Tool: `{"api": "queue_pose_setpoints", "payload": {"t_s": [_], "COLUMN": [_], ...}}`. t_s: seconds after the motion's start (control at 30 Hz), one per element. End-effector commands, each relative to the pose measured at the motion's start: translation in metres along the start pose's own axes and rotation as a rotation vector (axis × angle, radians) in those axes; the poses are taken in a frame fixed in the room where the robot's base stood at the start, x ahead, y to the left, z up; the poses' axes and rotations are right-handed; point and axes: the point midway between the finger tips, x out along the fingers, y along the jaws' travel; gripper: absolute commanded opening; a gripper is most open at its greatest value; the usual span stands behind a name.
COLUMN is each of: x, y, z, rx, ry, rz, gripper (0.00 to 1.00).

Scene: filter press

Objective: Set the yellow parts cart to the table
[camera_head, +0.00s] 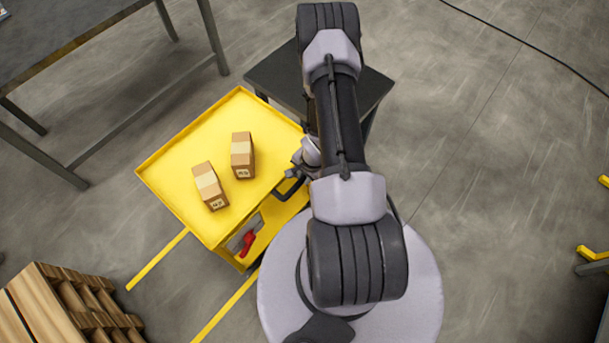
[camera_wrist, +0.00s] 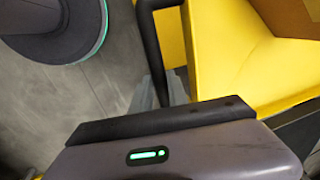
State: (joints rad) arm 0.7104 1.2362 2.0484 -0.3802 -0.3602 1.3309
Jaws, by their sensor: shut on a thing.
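The yellow parts cart (camera_head: 185,140) stands left of my arm in the head view, with two brown boxes (camera_head: 209,186) (camera_head: 242,155) on its top. Its black handle (camera_head: 291,187) is on the side facing me. My gripper (camera_head: 304,160), partly hidden by my arm, is shut on this handle. The wrist view shows the black handle bar (camera_wrist: 160,45) running down to my gripper (camera_wrist: 167,92), with the yellow cart (camera_wrist: 235,65) to the right. A dark table (camera_head: 75,40) stands at upper left, apart from the cart. A red part (camera_head: 247,243) shows on the cart's near side.
A small dark table (camera_head: 372,88) stands behind my arm, close to the cart's far right corner. A wooden pallet (camera_head: 75,308) lies at lower left. Yellow strips (camera_head: 157,260) run across the floor near the cart. The floor at right is mostly open, with a dark cable (camera_head: 525,43).

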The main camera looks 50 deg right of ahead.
Motion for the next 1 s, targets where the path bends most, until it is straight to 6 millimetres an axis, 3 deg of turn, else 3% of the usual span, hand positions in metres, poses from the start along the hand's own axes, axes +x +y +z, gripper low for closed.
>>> {"api": "queue_pose_setpoints", "payload": {"t_s": [0.17, 0.2, 0.3, 0.67, 0.77, 1.0], "x": [0.0, 0.0, 0.0, -0.008, -0.029, -0.112], "y": [-0.001, -0.001, -0.001, -0.001, -0.002, -0.002], "z": [-0.003, -0.003, -0.003, -0.002, -0.003, -0.003], "rx": [0.006, 0.006, 0.005, 0.004, 0.005, 0.004], "ry": [0.005, 0.005, 0.005, 0.003, 0.004, 0.006], "rz": [-0.003, -0.003, -0.003, -0.002, -0.003, -0.004], "gripper": [0.0, 0.26, 0.41, 0.41, 0.41, 0.41]}}
